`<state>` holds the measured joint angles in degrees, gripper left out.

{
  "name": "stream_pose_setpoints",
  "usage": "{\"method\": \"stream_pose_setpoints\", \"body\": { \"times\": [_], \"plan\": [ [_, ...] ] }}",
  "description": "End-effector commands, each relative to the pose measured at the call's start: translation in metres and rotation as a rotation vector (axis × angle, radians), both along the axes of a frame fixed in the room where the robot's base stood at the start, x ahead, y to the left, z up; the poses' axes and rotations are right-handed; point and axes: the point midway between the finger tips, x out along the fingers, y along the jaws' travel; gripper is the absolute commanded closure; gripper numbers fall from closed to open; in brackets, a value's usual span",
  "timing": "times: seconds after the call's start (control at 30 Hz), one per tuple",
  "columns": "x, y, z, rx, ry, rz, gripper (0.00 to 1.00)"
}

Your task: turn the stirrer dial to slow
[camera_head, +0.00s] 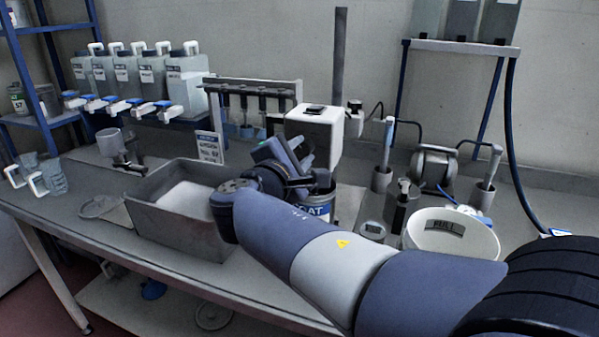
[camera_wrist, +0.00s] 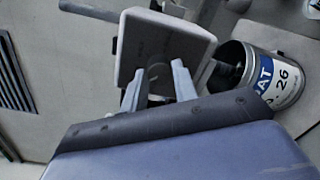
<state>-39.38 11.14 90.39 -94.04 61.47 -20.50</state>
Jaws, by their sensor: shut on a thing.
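The stirrer's pale box-shaped head (camera_head: 318,137) stands on an upright post (camera_head: 340,60) behind my arm. In the wrist view the stirrer head (camera_wrist: 165,28) faces my gripper (camera_wrist: 158,82), with its grey front panel turned to the camera. My two fingers reach that panel and are shut on the dial (camera_wrist: 156,72), a small round part between the fingertips. The dial's pointer and marks are too dim to read. In the head view my gripper (camera_head: 300,160) is at the stirrer head's lower front and hides the dial.
A metal can labelled COAT (camera_head: 318,208) stands below the stirrer; it also shows in the wrist view (camera_wrist: 285,82). A grey tray (camera_head: 178,228) of white material lies left of my arm. A white bucket (camera_head: 452,236) stands right. Several bottles (camera_head: 187,85) stand at the back left.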

Motion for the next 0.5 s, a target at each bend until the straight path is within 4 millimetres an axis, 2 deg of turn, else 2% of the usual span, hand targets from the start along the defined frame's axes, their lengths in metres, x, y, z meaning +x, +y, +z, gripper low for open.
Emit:
{"method": "stream_pose_setpoints", "body": {
  "times": [0.03,0.5],
  "plan": [
    [0.0,-0.0004,-0.0056,0.034,-0.013,0.0,0.95],
    [-0.0001,-0.0006,-0.0018,0.212,-0.075,-0.001,0.95]
  ]
}}
